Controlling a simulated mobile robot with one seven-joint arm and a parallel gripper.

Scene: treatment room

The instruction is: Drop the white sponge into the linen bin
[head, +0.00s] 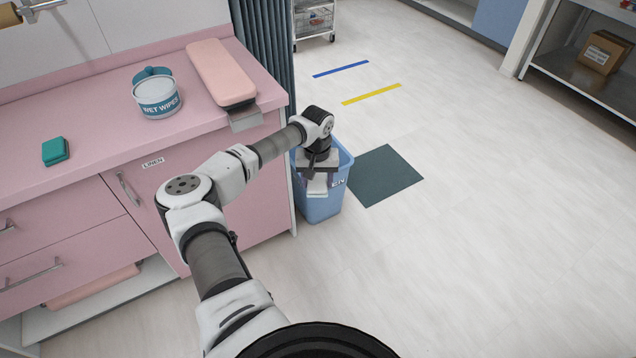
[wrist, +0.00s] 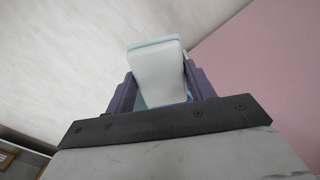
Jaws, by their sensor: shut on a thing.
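The white sponge (wrist: 157,72) has a pale teal layer along one edge. My gripper (wrist: 160,88) is shut on it, with one finger at each side. In the head view my gripper (head: 317,176) points down over the blue linen bin (head: 318,208), and the sponge (head: 317,188) shows pale below it. The bin stands on the floor at the right end of the pink counter. My gripper and the sponge hide part of its mouth and its label. I cannot tell whether the sponge is above or below the rim.
The pink counter (head: 100,130) holds a wet-wipes tub (head: 158,97), a green block (head: 55,151) and a long pink pad (head: 221,72). A dark floor mat (head: 384,176) lies right of the bin. The floor farther right is clear. A shelf with a carton (head: 604,52) stands at upper right.

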